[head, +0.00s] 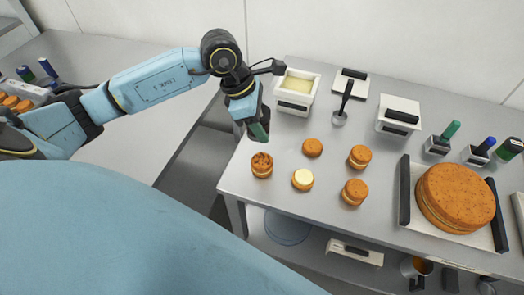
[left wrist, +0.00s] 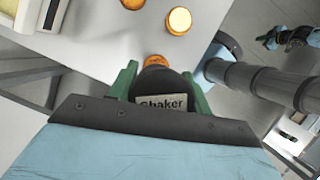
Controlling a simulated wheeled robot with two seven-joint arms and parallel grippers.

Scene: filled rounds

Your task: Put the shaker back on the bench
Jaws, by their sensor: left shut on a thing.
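My left gripper (head: 258,130) is above the left front part of the grey bench (head: 275,185), close to its left edge. In the left wrist view its green fingers (left wrist: 158,92) are shut around a dark round shaker (left wrist: 155,82) with a pale label reading "Shaker". In the head view the gripper mostly hides the shaker, and I cannot tell the gap between it and the bench. A small cake with a dark-flecked top (head: 262,160) sits just below the gripper. My right gripper does not show clearly in either view.
A cream-topped round (head: 303,180) and several plain rounds (head: 312,148) stand nearby. A tub of cream (head: 297,90), a ladle (head: 340,118) and a white box (head: 398,116) stand behind.

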